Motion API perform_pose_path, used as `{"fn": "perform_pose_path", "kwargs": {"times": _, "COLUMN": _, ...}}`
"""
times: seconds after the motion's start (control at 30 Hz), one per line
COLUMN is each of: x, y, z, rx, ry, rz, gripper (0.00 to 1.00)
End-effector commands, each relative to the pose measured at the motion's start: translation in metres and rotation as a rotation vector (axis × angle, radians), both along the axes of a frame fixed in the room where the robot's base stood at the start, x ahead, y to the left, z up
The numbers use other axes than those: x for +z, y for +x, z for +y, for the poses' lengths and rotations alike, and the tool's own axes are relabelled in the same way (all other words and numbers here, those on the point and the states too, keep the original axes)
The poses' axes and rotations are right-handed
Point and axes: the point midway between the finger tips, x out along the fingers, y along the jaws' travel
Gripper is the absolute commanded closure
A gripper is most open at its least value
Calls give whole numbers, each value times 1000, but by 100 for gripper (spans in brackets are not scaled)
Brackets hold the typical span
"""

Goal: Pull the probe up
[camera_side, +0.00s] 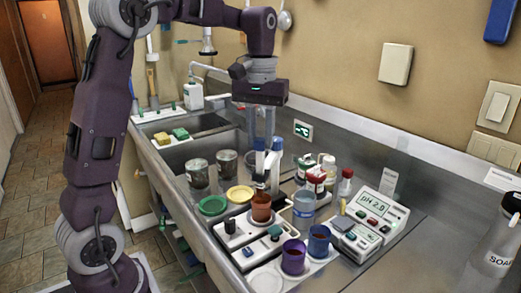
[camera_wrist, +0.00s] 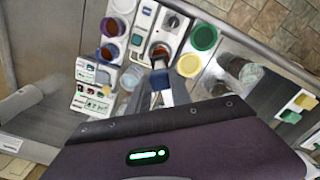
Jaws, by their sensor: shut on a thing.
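My gripper (camera_side: 267,148) points down over the sink-side counter and is shut on the probe. The probe (camera_side: 260,178) hangs upright, with a pale upper part and a dark lower end. Its lower end meets the mouth of a brown cup (camera_side: 261,212); how deep it goes inside is hard to tell. In the wrist view the probe's blue top (camera_wrist: 160,80) shows between my fingers, in line with the brown cup (camera_wrist: 160,49). The cup stands on a white stirrer base (camera_side: 234,243). The pH meter (camera_side: 371,222) reads about 2.0.
Purple (camera_side: 293,257) and blue (camera_side: 319,242) cups stand at the front right. A clear bottle (camera_side: 304,208) and small red-labelled bottles (camera_side: 316,179) crowd the cup's right. Green (camera_side: 213,205) and yellow (camera_side: 240,194) lids and glass jars (camera_side: 198,174) lie left. Counter beyond the meter is clear.

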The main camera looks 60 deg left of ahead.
Motion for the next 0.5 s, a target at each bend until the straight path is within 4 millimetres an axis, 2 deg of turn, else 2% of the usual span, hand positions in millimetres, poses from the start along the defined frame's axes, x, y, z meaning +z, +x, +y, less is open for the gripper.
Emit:
{"fn": "perform_pose_path", "kwargs": {"times": 0.3, "x": 6, "y": 1, "z": 0, "rx": 1, "ry": 1, "rz": -8, "gripper": 100}}
{"fn": "perform_pose_path", "kwargs": {"times": 0.33, "x": 7, "y": 1, "z": 0, "rx": 1, "ry": 0, "rz": -9, "gripper": 71}}
{"fn": "perform_pose_path", "kwargs": {"times": 0.43, "x": 6, "y": 0, "z": 0, "rx": 1, "ry": 0, "rz": -7, "gripper": 53}}
{"fn": "perform_pose_path", "kwargs": {"times": 0.5, "x": 6, "y": 0, "z": 0, "rx": 1, "ry": 0, "rz": -6, "gripper": 53}}
